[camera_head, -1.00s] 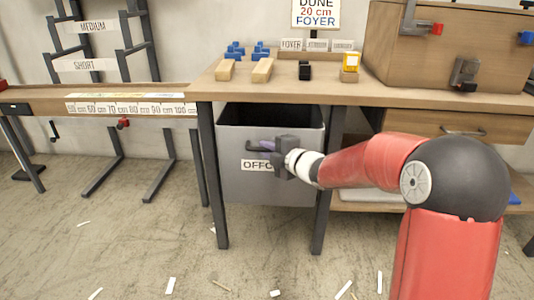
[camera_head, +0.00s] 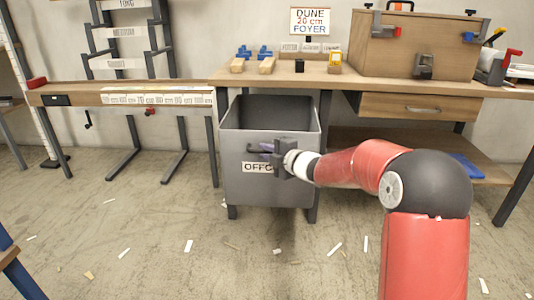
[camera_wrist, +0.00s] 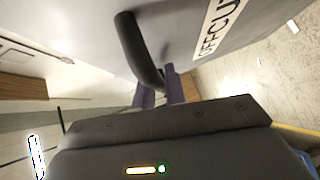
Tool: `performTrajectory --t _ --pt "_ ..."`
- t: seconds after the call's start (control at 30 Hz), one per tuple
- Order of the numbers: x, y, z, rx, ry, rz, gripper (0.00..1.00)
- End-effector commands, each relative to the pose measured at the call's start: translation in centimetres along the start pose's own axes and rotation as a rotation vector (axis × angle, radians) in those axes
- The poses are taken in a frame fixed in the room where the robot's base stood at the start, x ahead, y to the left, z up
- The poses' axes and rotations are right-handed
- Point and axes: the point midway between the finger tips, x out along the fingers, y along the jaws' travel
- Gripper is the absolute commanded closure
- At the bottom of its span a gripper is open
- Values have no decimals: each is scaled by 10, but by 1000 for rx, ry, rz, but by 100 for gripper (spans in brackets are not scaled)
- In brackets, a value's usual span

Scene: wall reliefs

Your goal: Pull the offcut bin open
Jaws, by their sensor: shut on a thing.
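The offcut bin (camera_head: 290,185) is a grey open-topped box under the bench, with a white label reading "OFFC…" partly hidden by my gripper. It stands out in front of the bench edge, and its dark inside shows from above. Its dark bar handle (camera_head: 255,151) is on the front face. My gripper (camera_head: 267,148) is at the handle, its purple fingers shut on it. In the wrist view the curved handle (camera_wrist: 138,50) runs down between the two fingers (camera_wrist: 160,88), beside the "OFFCU…" label.
The workbench (camera_head: 350,82) above carries wooden blocks, blue clamps and a wooden cabinet (camera_head: 415,50). Bench legs stand close beside the bin. A closed drawer (camera_head: 415,108) is to the right. The floor (camera_head: 200,255) in front is open, with scattered light offcuts.

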Motion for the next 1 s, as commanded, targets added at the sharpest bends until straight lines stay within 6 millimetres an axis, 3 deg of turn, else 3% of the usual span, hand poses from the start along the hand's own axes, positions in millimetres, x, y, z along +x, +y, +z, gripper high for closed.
performTrajectory --t 0.33,0.37,0.4,0.7,0.83,1.0 --pt "0 -1 1 1 -1 -2 100" --pt "0 -1 1 1 -1 -2 85" --pt "0 -1 1 1 -1 -1 80" --pt "-2 0 0 0 -1 0 78" --pt "-14 1 1 -1 -2 0 78" --pt "-44 1 1 -1 -4 0 78"
